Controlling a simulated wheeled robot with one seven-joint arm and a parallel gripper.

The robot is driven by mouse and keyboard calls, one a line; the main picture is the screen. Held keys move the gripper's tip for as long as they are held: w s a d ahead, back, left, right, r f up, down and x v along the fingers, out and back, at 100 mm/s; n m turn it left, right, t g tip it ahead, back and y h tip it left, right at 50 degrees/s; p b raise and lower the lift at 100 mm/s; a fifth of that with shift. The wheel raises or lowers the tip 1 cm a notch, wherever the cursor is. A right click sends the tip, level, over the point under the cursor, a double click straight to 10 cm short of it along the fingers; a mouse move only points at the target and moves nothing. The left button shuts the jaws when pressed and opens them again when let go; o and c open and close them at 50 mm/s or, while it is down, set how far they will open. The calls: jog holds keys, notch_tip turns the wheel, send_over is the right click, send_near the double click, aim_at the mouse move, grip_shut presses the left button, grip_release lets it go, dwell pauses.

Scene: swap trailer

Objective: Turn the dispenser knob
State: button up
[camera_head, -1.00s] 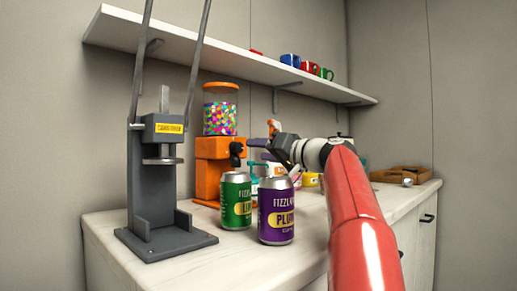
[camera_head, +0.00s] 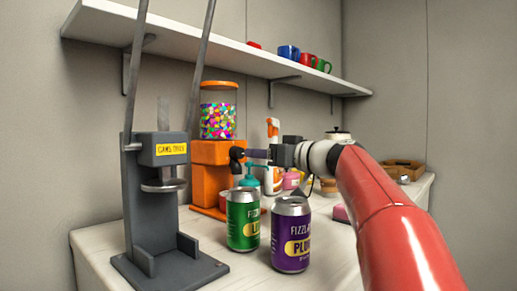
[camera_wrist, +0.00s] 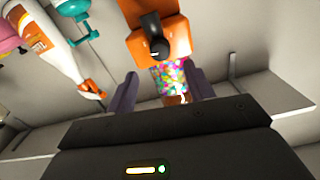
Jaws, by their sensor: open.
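The orange candy dispenser (camera_head: 211,165) stands on the counter, with a clear globe of colored candies (camera_head: 218,120) on top. Its black knob (camera_head: 237,158) sticks out of the front. In the head view my gripper (camera_head: 252,157) is level with the knob and just right of it; contact cannot be told there. In the wrist view my gripper (camera_wrist: 160,92) is open, with its fingers apart and the candy globe visible between them. The knob (camera_wrist: 157,45) shows there beyond the fingertips on the orange body (camera_wrist: 175,30), apart from both fingers.
A grey can crusher (camera_head: 155,205) stands left of the dispenser. A green can (camera_head: 243,220) and a purple can (camera_head: 291,235) stand in front. A spray bottle (camera_head: 272,165) and a teal pump bottle (camera_head: 250,180) are close by. A shelf (camera_head: 240,62) with mugs runs above.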

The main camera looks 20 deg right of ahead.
aim_at(242, 152)
jog(key=p+x, duration=0.2)
jog(key=x, duration=0.5)
jog(key=shift+w+a, duration=0.1)
jog(key=shift+a, duration=0.05)
jog(key=shift+c, duration=0.3)
jog(key=c, duration=0.9)
jog(key=m, duration=0.4)
jog(key=shift+m, duration=0.4)
jog(key=o, duration=1)
jog(key=shift+c, duration=0.2)
jog(key=shift+b, duration=0.3)
